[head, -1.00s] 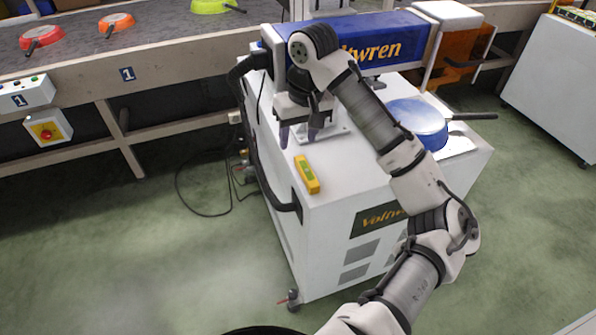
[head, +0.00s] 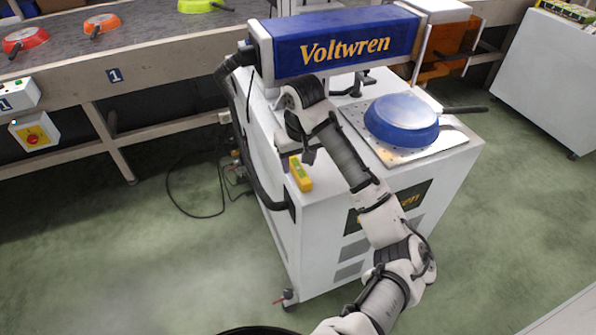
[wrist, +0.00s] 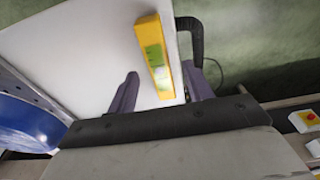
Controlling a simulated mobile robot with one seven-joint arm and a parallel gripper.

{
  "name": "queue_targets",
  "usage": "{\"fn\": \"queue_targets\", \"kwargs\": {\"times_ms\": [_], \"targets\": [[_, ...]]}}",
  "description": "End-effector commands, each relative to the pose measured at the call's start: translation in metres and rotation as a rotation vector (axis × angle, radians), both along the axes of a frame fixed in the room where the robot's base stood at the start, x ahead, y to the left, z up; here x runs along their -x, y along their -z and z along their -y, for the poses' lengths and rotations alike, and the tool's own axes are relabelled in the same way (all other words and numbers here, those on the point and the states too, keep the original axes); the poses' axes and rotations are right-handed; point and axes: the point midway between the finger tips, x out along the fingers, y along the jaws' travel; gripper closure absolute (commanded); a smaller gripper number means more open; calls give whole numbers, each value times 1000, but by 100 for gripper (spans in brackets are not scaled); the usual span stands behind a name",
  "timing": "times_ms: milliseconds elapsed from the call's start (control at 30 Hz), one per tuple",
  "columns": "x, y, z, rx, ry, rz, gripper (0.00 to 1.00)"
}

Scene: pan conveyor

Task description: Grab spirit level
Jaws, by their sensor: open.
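The spirit level (head: 301,175) is a short yellow bar with a green window. It lies on the white top of the Voltwren machine, near its left front edge. In the wrist view the spirit level (wrist: 155,58) runs lengthwise between the lines of my two fingers, closer to the right one. My gripper (wrist: 160,85) is open and empty. In the head view my gripper (head: 304,152) is just behind the level, partly hidden by my arm, and seems to overlap its far end. I cannot tell whether a finger touches it.
A blue pan (head: 402,122) sits on a metal plate (head: 440,143) to the right. The blue Voltwren housing (head: 345,44) rises behind my arm. A black hose (head: 245,140) runs down the machine's left side. A conveyor (head: 150,42) with coloured pans stands behind.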

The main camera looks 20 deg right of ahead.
Motion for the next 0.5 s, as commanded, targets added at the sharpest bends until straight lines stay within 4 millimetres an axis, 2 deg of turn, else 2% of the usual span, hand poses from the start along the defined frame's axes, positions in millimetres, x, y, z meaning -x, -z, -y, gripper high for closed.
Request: {"fn": "queue_targets", "kwargs": {"times_ms": [100,200,433,500], "targets": [[-2,18,-1,-4,0,-1,49],[-3,25,0,-3,0,0,49],[-3,26,0,0,0,0,49],[-3,26,0,0,0,0,56]]}}
